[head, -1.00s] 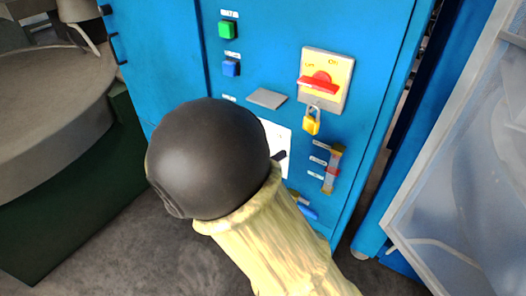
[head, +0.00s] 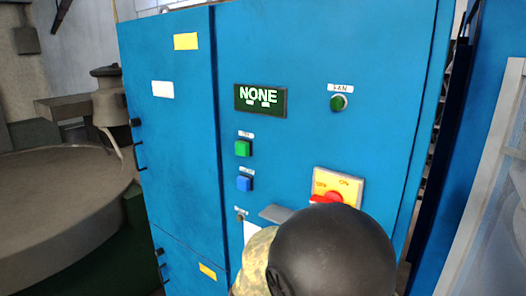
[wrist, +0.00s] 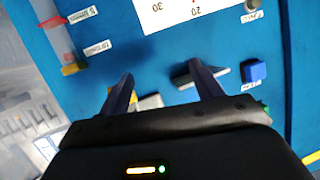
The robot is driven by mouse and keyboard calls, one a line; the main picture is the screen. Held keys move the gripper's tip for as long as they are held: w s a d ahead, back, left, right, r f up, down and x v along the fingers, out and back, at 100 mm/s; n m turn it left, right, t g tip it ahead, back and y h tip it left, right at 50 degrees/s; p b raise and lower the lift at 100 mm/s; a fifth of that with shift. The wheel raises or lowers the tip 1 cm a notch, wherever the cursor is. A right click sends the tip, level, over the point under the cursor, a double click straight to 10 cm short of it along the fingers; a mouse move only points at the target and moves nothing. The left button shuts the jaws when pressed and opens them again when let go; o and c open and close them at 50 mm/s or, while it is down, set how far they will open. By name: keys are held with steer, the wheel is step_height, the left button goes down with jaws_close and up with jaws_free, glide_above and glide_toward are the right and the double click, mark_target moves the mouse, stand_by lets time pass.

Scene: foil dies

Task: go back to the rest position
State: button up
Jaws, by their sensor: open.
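My gripper (wrist: 162,82) is open in the wrist view, its two dark fingers apart with nothing visibly held between them. It faces the blue cabinet front; I cannot tell the exact gap. In the head view the black rounded end of my arm covers the lower right middle and hides the fingers. The blue cabinet (head: 290,55) carries a green button (head: 243,148), a blue button (head: 244,183) and a red-and-yellow rotary switch (head: 345,185), partly covered by my arm. A small grey ledge (head: 274,213) sticks out below the buttons.
A dark display (head: 260,100) reads "NONE", with a dark green FAN lamp (head: 339,102) to its right. A large round grey machine (head: 60,205) stands at the left. A pale translucent panel (head: 490,200) stands at the right. The wrist view shows a white scale plate (wrist: 200,14).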

steer(key=s+d+f+n+g+y, duration=0.2)
steer(key=s+d+f+n+g, duration=0.1)
steer(key=s, duration=0.6)
steer(key=s+d+f+n+g+y, duration=0.3)
steer(key=s+d+f+g, duration=0.2)
steer(key=s+d+g, duration=0.2)
steer(key=s, duration=0.2)
steer(key=shift+s+d, duration=0.15)
steer(key=shift+s, duration=0.15)
steer(key=shift+f, duration=0.1)
stand_by(0.5)
stand_by(1.8)
